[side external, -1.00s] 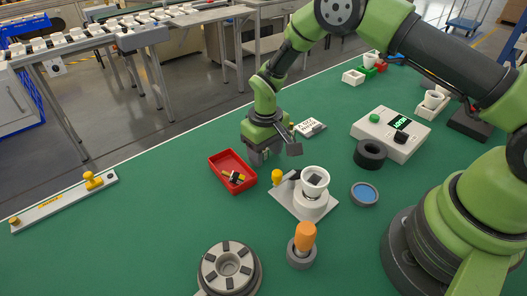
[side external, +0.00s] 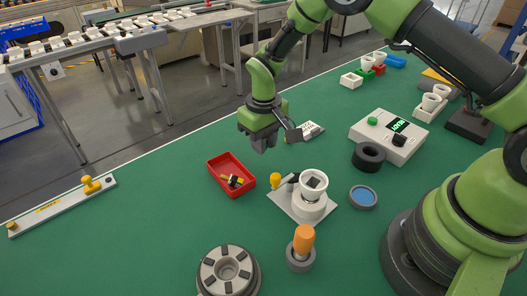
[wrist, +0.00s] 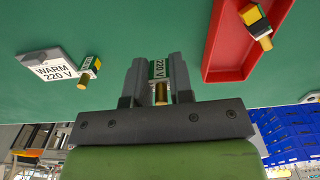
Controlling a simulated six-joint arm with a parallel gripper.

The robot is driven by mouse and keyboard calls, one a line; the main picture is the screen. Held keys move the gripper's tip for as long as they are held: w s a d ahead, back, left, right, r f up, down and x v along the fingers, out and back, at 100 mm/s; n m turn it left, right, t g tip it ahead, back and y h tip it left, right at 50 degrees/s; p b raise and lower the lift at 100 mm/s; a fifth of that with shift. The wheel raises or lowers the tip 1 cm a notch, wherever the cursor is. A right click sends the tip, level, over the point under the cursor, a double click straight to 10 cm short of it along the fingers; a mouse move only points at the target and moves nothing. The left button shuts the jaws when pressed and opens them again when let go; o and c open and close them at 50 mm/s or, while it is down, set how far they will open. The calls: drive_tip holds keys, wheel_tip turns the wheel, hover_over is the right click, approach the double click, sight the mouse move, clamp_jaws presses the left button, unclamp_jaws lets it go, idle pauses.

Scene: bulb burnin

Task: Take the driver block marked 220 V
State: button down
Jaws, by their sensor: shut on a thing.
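My gripper (side external: 261,144) is above the green table, behind the red tray in the side external view. In the wrist view its two fingers (wrist: 158,66) are shut on a small driver block (wrist: 159,72) with a white label reading 220 V and a brass-coloured end. The held block is hidden in the side external view. Another block (wrist: 87,66) with a green and white body lies beside a white card (wrist: 52,68) reading WARM 220 V. A third block (wrist: 255,18), with yellow on it, lies in the red tray (wrist: 222,50).
The red tray (side external: 216,164) also shows in the side external view. Right of it stand a white lamp fixture (side external: 312,203), an orange-handled tool (side external: 303,239) and a control box (side external: 388,136).

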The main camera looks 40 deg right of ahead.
wheel_tip(320, 180, up, 11)
idle(0.7)
